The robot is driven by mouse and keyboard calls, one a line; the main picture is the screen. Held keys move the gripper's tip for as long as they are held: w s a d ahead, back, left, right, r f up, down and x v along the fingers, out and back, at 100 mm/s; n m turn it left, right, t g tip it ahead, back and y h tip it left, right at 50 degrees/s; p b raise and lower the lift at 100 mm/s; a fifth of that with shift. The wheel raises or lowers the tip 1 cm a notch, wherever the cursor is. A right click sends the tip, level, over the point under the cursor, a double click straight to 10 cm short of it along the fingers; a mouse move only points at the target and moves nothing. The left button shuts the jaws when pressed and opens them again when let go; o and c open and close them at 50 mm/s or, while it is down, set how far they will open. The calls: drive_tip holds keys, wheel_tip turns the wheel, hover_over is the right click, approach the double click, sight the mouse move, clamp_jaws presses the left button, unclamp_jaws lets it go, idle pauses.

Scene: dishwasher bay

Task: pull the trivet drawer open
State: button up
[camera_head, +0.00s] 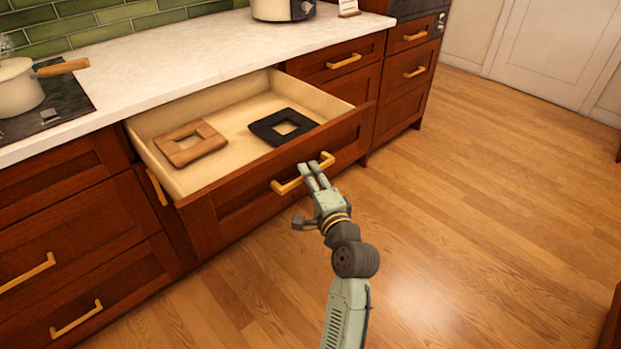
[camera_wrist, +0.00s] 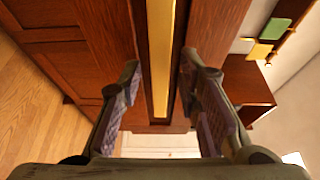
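The trivet drawer (camera_head: 243,196) stands pulled far out from the counter, with a red-brown wooden front and a pale inside. A wooden square trivet (camera_head: 178,151) and a black square trivet (camera_head: 266,138) lie in it. Its brass bar handle (camera_head: 283,188) is on the front. My gripper (camera_head: 308,167) is at this handle. In the wrist view the handle (camera_wrist: 160,65) runs between the two fingers, with a visible gap on each side. The fingers are apart and hold nothing that I can see.
White countertop (camera_head: 190,63) runs above the drawers, with a pot (camera_head: 18,88) on a dark hob at left and a cooker (camera_head: 283,8) at the back. Other closed drawers flank the open one. The wooden floor (camera_head: 470,210) to the right is clear.

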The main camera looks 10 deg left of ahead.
drive_tip(key=v, duration=1.2)
idle(0.4)
